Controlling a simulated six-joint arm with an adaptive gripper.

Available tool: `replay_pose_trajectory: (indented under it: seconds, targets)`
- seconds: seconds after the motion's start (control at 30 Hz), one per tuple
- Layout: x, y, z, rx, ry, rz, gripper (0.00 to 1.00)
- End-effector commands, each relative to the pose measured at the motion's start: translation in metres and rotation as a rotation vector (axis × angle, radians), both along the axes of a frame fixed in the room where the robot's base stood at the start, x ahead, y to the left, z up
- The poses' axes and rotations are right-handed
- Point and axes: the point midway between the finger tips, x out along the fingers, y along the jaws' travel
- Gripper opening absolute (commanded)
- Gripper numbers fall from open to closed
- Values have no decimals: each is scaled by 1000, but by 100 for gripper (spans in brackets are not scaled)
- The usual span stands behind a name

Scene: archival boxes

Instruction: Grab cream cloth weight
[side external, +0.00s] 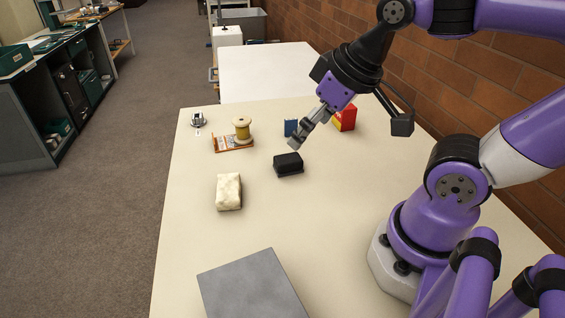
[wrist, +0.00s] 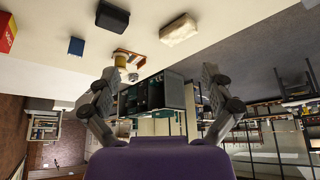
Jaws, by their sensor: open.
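The cream cloth weight (side external: 229,191) is a pale, mottled, soft-looking block lying on the cream table, left of the middle in the side external view. In the wrist view the cream cloth weight (wrist: 179,30) shows at the top, right of centre. My gripper (side external: 294,146) is up and to the right of it, near the black block, apart from the weight. In the wrist view my gripper (wrist: 160,72) has its two fingers spread wide with nothing between them.
A black block (side external: 289,164) sits on the table near my gripper. A grey box (side external: 253,287) is at the front.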

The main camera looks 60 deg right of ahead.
Motion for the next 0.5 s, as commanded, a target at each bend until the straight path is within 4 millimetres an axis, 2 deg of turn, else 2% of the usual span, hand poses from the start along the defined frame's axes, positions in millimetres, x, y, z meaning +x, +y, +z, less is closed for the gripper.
replay_pose_trajectory:
  seconds: [0.17,0.27,0.37,0.5]
  targets:
    - [27,4,7,64,87,-120,95]
    - [56,9,8,118,170,-254,95]
    - [88,15,-1,162,257,-402,95]
    - [127,24,-25,196,359,-601,95]
